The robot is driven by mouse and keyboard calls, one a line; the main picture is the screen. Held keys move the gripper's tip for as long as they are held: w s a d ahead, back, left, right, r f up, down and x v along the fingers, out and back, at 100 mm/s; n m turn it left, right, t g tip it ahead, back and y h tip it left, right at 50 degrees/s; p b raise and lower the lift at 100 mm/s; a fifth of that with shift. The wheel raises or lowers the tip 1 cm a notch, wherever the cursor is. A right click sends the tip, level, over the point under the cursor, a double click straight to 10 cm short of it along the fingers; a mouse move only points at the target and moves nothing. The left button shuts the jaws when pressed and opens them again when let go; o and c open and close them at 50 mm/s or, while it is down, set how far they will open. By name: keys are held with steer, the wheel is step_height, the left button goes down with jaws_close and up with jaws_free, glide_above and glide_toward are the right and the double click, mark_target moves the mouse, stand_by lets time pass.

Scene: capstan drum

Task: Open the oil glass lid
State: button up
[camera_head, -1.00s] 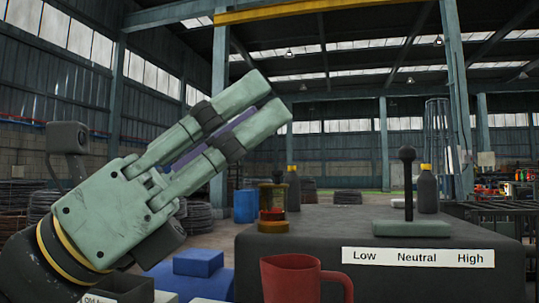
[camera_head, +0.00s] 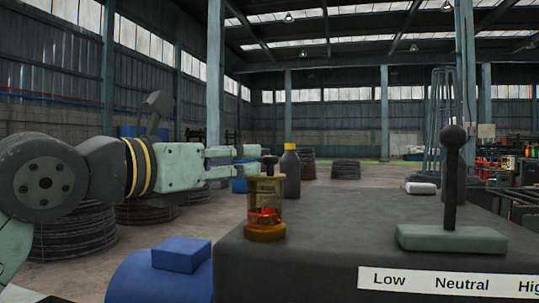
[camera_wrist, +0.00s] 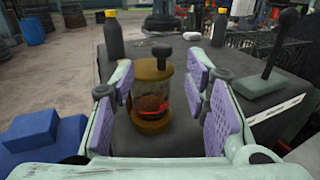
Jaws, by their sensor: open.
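The oil glass (camera_head: 266,212) is a clear amber jar with red inside, upright on the left end of the dark housing top. Its lid (camera_head: 268,179) is brown with a black knob (camera_head: 269,160) and sits on the glass. My gripper (camera_head: 252,160) is level, pointing right, with its tips close to the lid. In the wrist view my gripper (camera_wrist: 160,75) is open, with purple pads either side of the oil glass (camera_wrist: 151,103). The lid (camera_wrist: 151,68) and knob (camera_wrist: 161,51) show there too. I cannot tell whether a finger touches the glass.
A dark bottle with a yellow cap (camera_head: 290,172) stands behind the glass. A lever on a green base (camera_head: 452,238) stands to the right, above the Low/Neutral/High label (camera_head: 450,283). A blue block (camera_head: 181,254) is at lower left. A second bottle (camera_wrist: 220,28) shows in the wrist view.

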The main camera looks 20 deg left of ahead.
steer(key=p+x, duration=0.3)
steer(key=x, duration=0.5)
steer(key=shift+w+d+r, duration=0.1)
steer(key=shift+w+d, duration=0.1)
steer(key=shift+d, duration=0.05)
steer(key=shift+w+d, duration=0.2)
steer(key=shift+w, duration=0.3)
steer(key=shift+c, duration=0.4)
jaws_close()
